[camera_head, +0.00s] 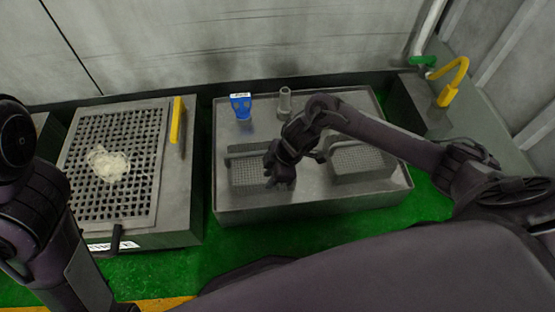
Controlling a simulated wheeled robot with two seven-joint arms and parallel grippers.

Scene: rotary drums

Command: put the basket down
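A grey mesh basket (248,174) sits at the left side of the grey middle station, low in or on its top. A second grey mesh basket (362,160) sits at the station's right side. My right gripper (281,181) points down at the right edge of the left basket and covers part of it. It is dark and small here, so I cannot tell whether its fingers are shut or touch the basket. My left arm runs down the left edge of the view, and its gripper is out of the frame.
The grey middle station (300,207) also carries a blue fixture (241,106) and a grey metal cylinder (285,103) at the back. Left is a perforated grate (130,190) with a pale heap (108,164) and a yellow handle (177,120). A yellow curved pipe (456,80) stands at right.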

